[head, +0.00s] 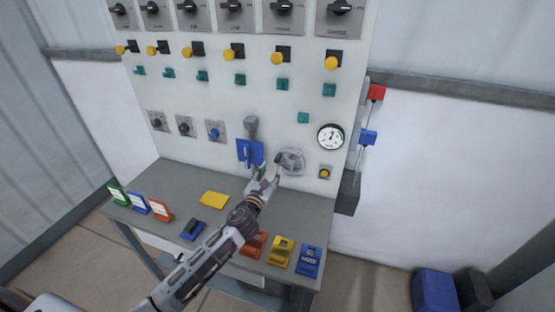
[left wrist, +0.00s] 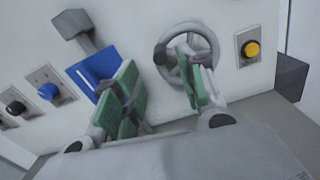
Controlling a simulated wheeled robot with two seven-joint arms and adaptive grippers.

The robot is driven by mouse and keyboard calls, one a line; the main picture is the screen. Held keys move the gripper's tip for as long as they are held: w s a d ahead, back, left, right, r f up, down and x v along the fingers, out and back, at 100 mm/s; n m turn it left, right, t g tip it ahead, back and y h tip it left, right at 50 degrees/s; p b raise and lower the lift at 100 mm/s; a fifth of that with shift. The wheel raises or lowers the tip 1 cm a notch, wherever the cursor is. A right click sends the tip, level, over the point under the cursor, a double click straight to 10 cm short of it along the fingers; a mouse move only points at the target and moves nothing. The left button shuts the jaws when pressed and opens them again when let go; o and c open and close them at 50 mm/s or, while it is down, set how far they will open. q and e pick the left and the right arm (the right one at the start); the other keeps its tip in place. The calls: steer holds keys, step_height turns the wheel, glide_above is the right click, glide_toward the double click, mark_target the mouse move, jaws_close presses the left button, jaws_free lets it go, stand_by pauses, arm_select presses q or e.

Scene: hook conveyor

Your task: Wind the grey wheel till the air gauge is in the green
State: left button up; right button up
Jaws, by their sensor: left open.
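The grey wheel (head: 291,161) is mounted low on the white panel, and it also shows in the left wrist view (left wrist: 193,57) with a dark knob on its left side. The round air gauge (head: 330,137) sits above and right of the wheel; its needle is too small to read well. My left gripper (head: 267,175) is open, just in front of the wheel. In the left wrist view its green pads (left wrist: 160,92) are spread apart, the right finger overlapping the wheel's lower part. I cannot tell whether it touches. My right gripper is not in view.
A blue plate (head: 250,152) under a grey lever hangs left of the wheel. A yellow button (head: 325,172) is to its right. The grey bench (head: 180,178) below holds several coloured holders and a yellow pad (head: 214,200). Switches and yellow knobs fill the upper panel.

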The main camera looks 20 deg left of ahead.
mark_target(276, 162)
arm_select(q)
steer(key=shift+w+d+p, duration=0.2)
steer(key=shift+w+p, duration=0.15)
steer(key=shift+w, duration=3.95)
steer(key=shift+c, duration=0.2)
jaws_close()
